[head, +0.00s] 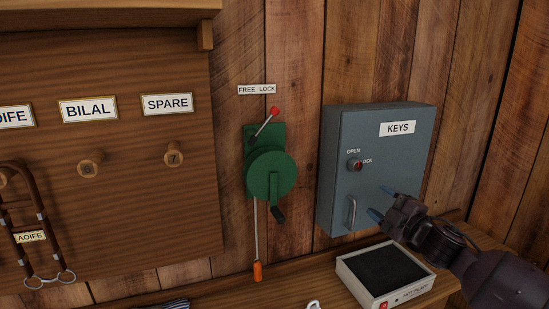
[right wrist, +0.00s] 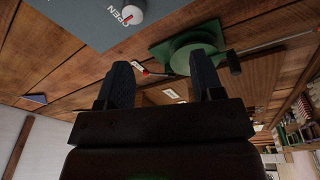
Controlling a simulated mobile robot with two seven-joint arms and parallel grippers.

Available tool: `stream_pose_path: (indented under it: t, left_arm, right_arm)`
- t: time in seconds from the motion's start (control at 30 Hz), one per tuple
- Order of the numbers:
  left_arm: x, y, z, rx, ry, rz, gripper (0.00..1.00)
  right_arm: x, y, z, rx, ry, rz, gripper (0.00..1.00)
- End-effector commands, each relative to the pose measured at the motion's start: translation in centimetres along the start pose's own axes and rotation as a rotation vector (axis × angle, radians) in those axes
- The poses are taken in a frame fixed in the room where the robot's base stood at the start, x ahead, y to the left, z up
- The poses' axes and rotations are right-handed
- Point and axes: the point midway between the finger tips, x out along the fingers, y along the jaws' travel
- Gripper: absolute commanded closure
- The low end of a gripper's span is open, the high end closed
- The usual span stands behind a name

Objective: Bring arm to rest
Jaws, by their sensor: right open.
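My right gripper (head: 381,203) is open and empty in the head view. It is in front of the lower right part of the grey key cabinet (head: 340,190) and above the black-topped box. In the right wrist view its two dark fingers (right wrist: 160,82) stand apart with nothing between them. The right arm comes in from the lower right corner. My left gripper is not in the head view.
A green winch (head: 265,175) with a red-knobbed lever (head: 274,112) and a hanging orange handle (head: 257,271) is on the plank wall. A white box with a black top (head: 345,275) stands on the wooden shelf (head: 210,293). A peg board (head: 120,210) holds a bridle (head: 38,205) at left.

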Motion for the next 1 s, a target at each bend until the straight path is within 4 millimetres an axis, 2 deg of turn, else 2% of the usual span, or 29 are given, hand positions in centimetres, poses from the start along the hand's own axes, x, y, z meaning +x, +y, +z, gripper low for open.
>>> stream_pose_path:
  t: [0.03,0.1,0.27,0.4,0.67,1.0]
  left_arm:
    - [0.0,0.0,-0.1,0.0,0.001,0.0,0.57]
    - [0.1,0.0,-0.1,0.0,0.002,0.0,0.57]
    - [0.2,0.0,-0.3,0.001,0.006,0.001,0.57]
    - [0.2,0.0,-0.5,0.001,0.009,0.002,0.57]
    - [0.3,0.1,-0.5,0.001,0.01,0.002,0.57]
    - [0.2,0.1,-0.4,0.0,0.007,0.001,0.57]
  right_arm:
    - [-0.9,-2.2,-0.2,0.073,-0.024,-0.007,0.39]
    - [-2.2,-4.8,-0.2,0.169,-0.062,-0.013,0.39]
    - [-6.0,-10.6,-0.3,0.384,-0.164,-0.029,0.39]
    - [-9.9,-15.3,-0.3,0.556,-0.263,-0.04,0.39]
    - [-18.3,-22.8,-0.5,0.83,-0.456,-0.039,0.39]
    - [-30.8,-30.8,-1.6,1.076,-0.726,-0.001,0.39]
